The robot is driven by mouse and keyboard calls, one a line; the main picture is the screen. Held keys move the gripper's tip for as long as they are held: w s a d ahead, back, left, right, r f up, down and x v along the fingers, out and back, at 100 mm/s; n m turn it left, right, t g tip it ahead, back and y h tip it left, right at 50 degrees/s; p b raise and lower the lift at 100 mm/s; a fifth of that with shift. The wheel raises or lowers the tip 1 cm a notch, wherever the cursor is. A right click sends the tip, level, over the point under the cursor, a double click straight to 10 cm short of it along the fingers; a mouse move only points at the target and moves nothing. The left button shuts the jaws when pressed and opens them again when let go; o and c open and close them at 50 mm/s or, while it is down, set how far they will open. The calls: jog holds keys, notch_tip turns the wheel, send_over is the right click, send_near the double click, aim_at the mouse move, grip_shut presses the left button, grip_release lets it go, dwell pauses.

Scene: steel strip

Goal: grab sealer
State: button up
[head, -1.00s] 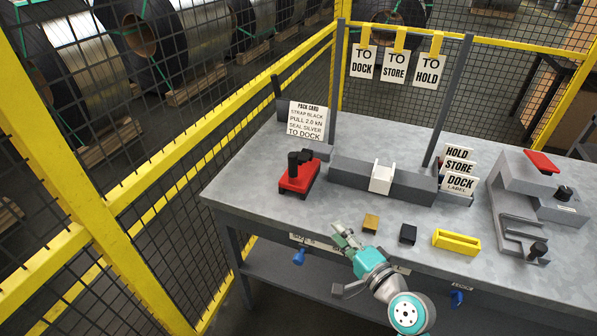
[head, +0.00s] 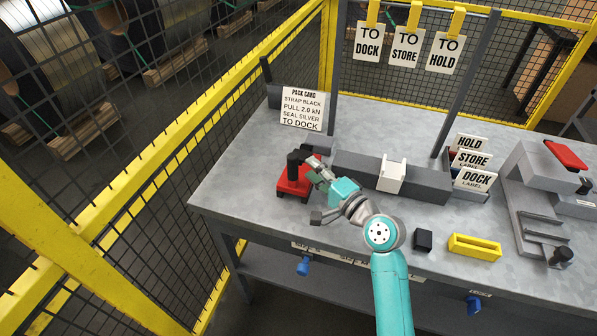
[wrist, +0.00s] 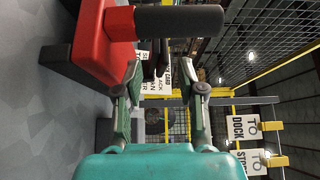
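The sealer, a red tool (head: 290,189) with an upright black handle, stands on the left part of the steel table. In the wrist view its red body (wrist: 101,42) is at the upper left, with the thick black handle (wrist: 180,19) reaching right across the top. My gripper (head: 317,170) is close at the sealer's right side in the head view. In the wrist view its two fingers (wrist: 165,75) are apart, with no clear grip on anything. The handle lies to one side of the fingers; I cannot tell whether they touch the sealer.
The pack card (head: 302,109) stands behind the sealer. A grey block with a white piece (head: 391,174) lies to the right. A black block (head: 423,239) and yellow holder (head: 474,247) are near the front edge. Yellow fence mesh runs along the left.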

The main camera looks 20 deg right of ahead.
aim_at(303, 162)
jog(key=shift+x, duration=3.05)
jog(key=shift+f, duration=0.15)
